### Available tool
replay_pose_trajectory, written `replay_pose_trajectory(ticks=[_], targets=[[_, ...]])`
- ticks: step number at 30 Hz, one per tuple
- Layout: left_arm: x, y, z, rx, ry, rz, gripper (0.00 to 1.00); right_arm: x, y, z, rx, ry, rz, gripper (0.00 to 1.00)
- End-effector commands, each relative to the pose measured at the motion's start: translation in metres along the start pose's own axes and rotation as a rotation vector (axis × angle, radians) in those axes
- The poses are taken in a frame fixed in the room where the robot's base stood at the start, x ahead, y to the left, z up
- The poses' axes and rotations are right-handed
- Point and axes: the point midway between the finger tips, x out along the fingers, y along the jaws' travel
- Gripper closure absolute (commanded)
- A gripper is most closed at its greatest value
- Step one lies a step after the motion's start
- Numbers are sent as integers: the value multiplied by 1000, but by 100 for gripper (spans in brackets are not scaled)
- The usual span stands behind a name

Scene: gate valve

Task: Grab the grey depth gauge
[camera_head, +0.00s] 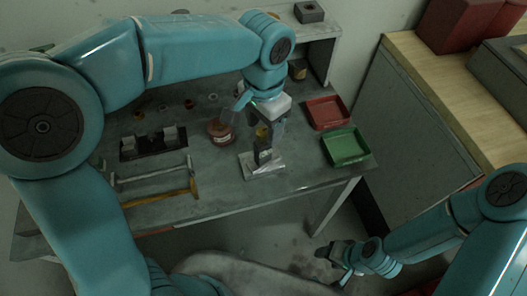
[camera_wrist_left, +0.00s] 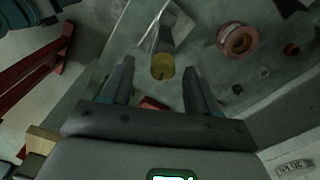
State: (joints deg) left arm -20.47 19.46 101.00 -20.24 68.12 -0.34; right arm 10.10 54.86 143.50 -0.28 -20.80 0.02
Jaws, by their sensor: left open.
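An upright grey piece with a yellow round top, probably the grey depth gauge (camera_head: 264,156), stands on a pale plate (camera_head: 262,170) near the front of the workbench. In the left wrist view its yellow top (camera_wrist_left: 163,67) lies between and just beyond the two fingertips, with a grey body behind it. My left gripper (camera_head: 266,128) reaches down over it, jaws open. In the left wrist view, the open fingers (camera_wrist_left: 158,72) show with a gap between them. My gripper partly hides the piece in the head view. My right gripper (camera_head: 336,252) is low, beyond the bench's front edge; its jaws are unclear.
A red tray (camera_head: 327,112) and green tray (camera_head: 345,147) lie to the right. A dark block holder (camera_head: 152,143) and a yellow-handled tool (camera_head: 160,199) lie left. A wooden-topped cabinet (camera_head: 425,65) stands right.

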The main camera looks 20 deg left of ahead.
Motion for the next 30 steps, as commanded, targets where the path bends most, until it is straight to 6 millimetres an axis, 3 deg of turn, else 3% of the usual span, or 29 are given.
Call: replay_pose_trajectory(ticks=[5, 13, 22, 27, 28, 30], targets=[[13, -1, 0, 0, -3, 1, 40, -2, -1, 0, 0, 0, 0, 46], [53, -4, -2, 0, -3, 0, 40, -10, -4, 0, 0, 0, 0, 46], [59, -4, -3, 0, 1, 0, 40, -10, -4, 0, 0, 0, 0, 46], [59, -4, -2, 0, 1, 0, 95, -10, -4, 0, 0, 0, 0, 46], [59, -4, -2, 0, 1, 0, 100, -10, -4, 0, 0, 0, 0, 46], [59, -4, -2, 0, 0, 0, 100, -10, -4, 0, 0, 0, 0, 46]])
